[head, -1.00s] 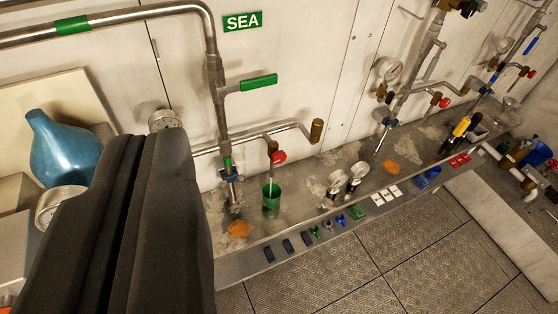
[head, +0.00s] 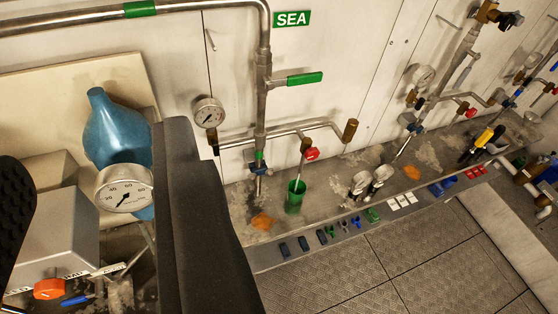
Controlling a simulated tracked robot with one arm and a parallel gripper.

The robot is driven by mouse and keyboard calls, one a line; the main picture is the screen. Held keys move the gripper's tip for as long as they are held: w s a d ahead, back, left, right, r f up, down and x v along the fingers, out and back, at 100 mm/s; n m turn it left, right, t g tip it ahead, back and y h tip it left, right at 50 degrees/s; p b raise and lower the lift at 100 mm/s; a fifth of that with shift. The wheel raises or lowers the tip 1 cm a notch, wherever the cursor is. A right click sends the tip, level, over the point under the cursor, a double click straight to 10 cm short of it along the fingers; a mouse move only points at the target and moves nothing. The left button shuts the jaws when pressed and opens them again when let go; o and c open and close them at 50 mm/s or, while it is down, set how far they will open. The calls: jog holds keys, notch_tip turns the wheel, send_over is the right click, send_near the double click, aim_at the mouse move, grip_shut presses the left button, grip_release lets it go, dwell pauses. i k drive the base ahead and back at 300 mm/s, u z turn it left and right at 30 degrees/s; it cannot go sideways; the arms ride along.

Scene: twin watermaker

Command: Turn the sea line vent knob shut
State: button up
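The green SEA sign (head: 292,19) is on the wall beside a steel pipe (head: 262,90) with a green lever handle (head: 304,79). A side branch (head: 300,130) low on this pipe carries a small red knob (head: 311,154), which I take for the sea line vent knob. A green cup (head: 295,196) stands below it. The knob is too small to tell whether it is open or shut. My gripper (head: 95,170) is open, its two black fingers wide apart at the left. Nothing shows held between them, and they appear well apart from the red knob.
A blue flask-like vessel (head: 118,130), a pressure gauge (head: 124,188) and an orange knob (head: 48,288) show between my fingers. Another gauge (head: 208,112) is on the sea pipework. The plated floor (head: 400,255) is clear.

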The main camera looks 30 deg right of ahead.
aim_at(312, 152)
jog(key=u, duration=0.95)
jog(key=k, duration=2.1)
jog(key=z, duration=1)
jog(key=i, duration=1.65)
jog(key=u, duration=0.05)
